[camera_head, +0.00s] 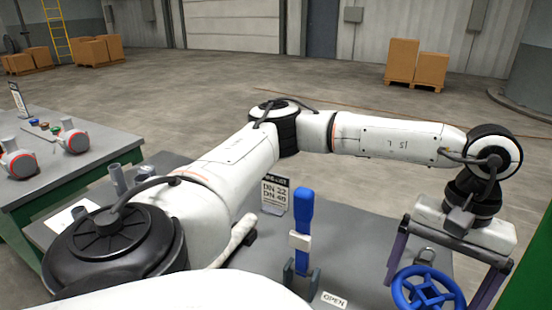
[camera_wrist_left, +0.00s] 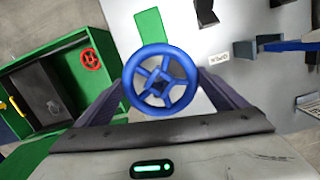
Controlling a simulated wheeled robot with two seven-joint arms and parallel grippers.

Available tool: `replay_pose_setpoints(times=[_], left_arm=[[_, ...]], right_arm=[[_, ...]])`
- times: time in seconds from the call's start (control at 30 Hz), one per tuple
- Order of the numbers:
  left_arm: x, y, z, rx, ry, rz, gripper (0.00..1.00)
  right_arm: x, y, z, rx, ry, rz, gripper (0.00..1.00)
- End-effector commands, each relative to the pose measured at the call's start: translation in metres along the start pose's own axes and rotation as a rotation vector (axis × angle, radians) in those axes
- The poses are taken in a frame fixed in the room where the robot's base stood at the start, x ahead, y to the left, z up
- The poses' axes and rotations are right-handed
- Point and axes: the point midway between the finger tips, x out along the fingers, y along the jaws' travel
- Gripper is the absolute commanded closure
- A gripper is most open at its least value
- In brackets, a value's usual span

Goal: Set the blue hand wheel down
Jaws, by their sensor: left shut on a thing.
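The blue hand wheel (camera_head: 427,294) is at the lower right in the head view, between the two dark fingers of my left gripper (camera_head: 432,295). In the left wrist view the wheel (camera_wrist_left: 160,78) faces the camera, a spoked ring with a square hub. My left gripper (camera_wrist_left: 163,88) is shut on it, one finger at each side of the rim. The wheel is over or at the grey tabletop (camera_head: 362,243); I cannot tell whether it touches. My right gripper is not in view.
An upright blue lever (camera_head: 303,215) stands in a holder left of the wheel, near an OPEN label (camera_head: 334,300). A DN size sign (camera_head: 275,195) stands behind. A green box (camera_wrist_left: 35,90) with a red hand wheel (camera_wrist_left: 90,59) shows in the wrist view. Another table (camera_head: 90,165) is left.

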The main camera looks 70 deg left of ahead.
Motion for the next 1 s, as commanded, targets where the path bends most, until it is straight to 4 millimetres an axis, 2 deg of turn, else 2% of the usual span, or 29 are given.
replay_pose_setpoints(times=[0.03,0.1,0.3,0.5,0.6,0.77,1.0], left_arm=[[0.005,-0.003,-0.018,-0.167,-0.006,0.023,0.40],[0.001,-0.010,-0.039,-0.409,-0.007,0.051,0.40],[-0.005,-0.046,-0.091,-1.055,-0.004,0.126,0.40],[-0.004,-0.096,-0.129,-1.651,-0.002,0.197,0.40],[-0.004,-0.116,-0.140,-1.861,0.000,0.223,0.40],[-0.004,-0.133,-0.147,-2.034,0.000,0.246,0.40],[0.000,-0.135,-0.148,-2.062,0.001,0.249,0.40]], right_arm=[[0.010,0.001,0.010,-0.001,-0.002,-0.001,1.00],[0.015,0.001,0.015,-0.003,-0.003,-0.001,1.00],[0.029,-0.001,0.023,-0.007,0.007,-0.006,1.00],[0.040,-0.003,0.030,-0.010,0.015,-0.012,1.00],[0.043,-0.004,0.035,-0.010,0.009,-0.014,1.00],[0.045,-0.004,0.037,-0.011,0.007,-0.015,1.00],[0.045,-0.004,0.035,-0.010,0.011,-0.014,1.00]])
